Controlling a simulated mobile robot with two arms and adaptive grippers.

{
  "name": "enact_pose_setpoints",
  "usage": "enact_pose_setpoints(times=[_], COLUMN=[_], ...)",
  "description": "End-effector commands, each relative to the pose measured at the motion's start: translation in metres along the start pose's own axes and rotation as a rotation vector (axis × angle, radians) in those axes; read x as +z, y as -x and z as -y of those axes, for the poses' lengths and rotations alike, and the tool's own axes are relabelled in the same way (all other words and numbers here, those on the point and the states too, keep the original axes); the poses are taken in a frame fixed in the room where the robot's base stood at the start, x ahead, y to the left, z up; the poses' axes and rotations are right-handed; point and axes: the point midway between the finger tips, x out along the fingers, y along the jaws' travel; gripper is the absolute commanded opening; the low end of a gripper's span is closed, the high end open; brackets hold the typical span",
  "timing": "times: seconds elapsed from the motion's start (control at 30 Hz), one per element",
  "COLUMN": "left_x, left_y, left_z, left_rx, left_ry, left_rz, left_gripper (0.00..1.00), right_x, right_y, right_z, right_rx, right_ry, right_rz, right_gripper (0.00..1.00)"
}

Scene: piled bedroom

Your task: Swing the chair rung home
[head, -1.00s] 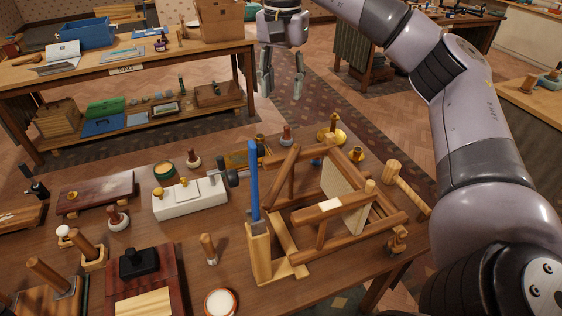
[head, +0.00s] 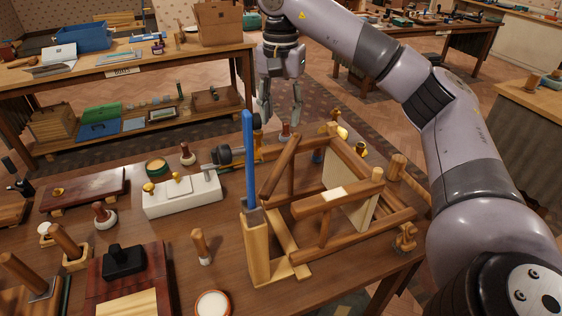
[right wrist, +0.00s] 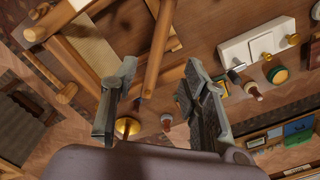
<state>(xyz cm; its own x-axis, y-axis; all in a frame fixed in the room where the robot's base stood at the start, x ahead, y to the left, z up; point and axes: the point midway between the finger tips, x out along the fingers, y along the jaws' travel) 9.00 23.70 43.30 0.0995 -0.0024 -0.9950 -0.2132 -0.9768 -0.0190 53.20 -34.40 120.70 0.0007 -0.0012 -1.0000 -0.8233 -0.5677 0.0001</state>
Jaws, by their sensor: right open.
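A brown wooden chair frame (head: 355,203) lies on the workbench, with a pale panel (head: 343,184) inside it. One slanted bar (head: 279,172) leans at its left side. Several round bars make up the frame, and I cannot tell which one is the rung. My right gripper (head: 281,116) is open and empty, fingers pointing down, above the far side of the frame. In the right wrist view the open fingers (right wrist: 160,80) have nothing between them, and the frame's bars (right wrist: 157,50) show beyond them. My left gripper is not in view.
A blue upright bar (head: 249,160) stands in a pale wooden block (head: 257,250) left of the frame. A white box (head: 182,197), a mallet (head: 401,172) and brass pieces (head: 360,149) are around it. Another bench (head: 110,85) stands behind, across open floor.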

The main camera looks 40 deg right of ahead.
Motion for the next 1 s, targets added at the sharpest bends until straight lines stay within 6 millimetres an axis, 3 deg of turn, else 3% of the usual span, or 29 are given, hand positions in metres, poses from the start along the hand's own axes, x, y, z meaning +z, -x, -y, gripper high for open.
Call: enact_pose_setpoints(times=[0.03, 0.5, 0.7, 1.0], left_x=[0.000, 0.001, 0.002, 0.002], left_y=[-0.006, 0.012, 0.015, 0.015], left_z=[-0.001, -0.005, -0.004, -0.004], left_rx=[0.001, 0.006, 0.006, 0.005], left_ry=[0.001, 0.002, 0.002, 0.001], left_rz=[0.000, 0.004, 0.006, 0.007], left_gripper=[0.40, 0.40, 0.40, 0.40], right_x=[0.001, 0.000, 0.000, 0.000], right_y=[-0.016, -0.104, -0.123, -0.127], right_z=[-0.001, -0.001, -0.001, 0.000], right_rx=[0.003, 0.003, 0.001, -0.001], right_ry=[0.000, -0.002, -0.002, -0.002], right_rz=[0.005, 0.001, 0.001, 0.000], right_gripper=[0.42, 0.42, 0.42, 0.42])
